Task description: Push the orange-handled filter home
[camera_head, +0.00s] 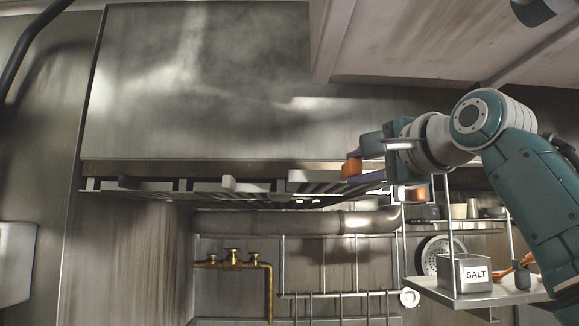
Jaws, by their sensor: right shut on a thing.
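A row of slatted metal filters hangs under the front edge of the big steel hood (200,90). The right-hand filter (312,176) carries the orange handle (352,168) at its right end. My right gripper (362,162) comes in from the right and is shut on the orange handle, with its fingers around it. The gripper hides part of that filter's right end. I cannot tell how deep this filter sits in its slot. My left gripper is not in view.
A pipe (300,222) and a rail run along the wall below the filters. A brass tap (233,262) is at lower left. A hanging shelf (480,297) with a salt box (465,273) stands below my right arm. A duct (410,40) overhangs above.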

